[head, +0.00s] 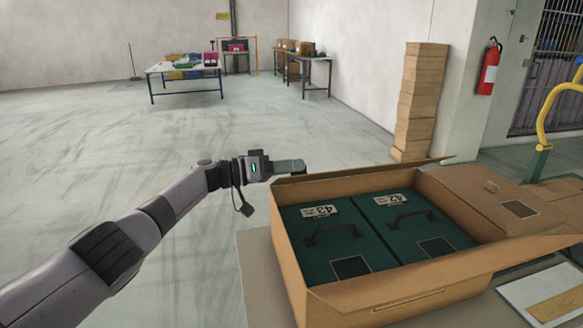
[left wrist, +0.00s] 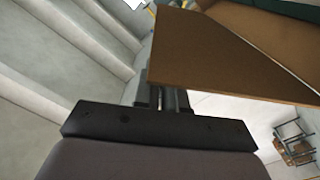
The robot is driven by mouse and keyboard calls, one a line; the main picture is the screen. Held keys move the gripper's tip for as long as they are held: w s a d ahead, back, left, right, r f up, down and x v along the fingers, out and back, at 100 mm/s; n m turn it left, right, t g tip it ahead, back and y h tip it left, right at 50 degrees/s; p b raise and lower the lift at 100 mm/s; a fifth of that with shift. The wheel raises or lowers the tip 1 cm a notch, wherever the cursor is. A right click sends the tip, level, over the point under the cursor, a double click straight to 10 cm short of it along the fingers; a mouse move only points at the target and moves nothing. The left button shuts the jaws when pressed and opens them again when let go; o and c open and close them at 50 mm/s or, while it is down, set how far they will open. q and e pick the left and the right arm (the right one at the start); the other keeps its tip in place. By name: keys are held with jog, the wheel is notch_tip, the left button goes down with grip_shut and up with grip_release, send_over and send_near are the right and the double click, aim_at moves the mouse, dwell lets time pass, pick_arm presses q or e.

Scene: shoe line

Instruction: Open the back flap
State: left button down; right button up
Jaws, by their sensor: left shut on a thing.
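An open cardboard carton (head: 290,251) stands on the table in front of me. Its back flap (head: 385,169) shows as a thin strip along the far edge, raised and seen nearly edge-on, not lying over the opening. My left gripper (head: 301,167) is at the left end of this flap, shut on its edge. In the left wrist view the flap (left wrist: 222,62) is a broad brown panel, with its corner at the gripper's fingers (left wrist: 168,99). The fingertips are partly hidden. Two dark green shoe boxes (head: 315,263) (head: 385,212) lie inside. My right gripper is not in view.
The carton's right flap (head: 512,190) and front flap (head: 455,277) are folded outward. A paper sheet (head: 545,290) lies at right. A stack of flat cartons (head: 420,100) stands behind. The floor (head: 200,125) left of the table is clear.

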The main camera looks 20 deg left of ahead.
pick_arm(q)
jog(key=c, duration=1.3)
grip_release()
jog(key=shift+a, duration=0.1)
jog(key=shift+p+v, duration=0.35)
jog(key=shift+v, duration=3.15)
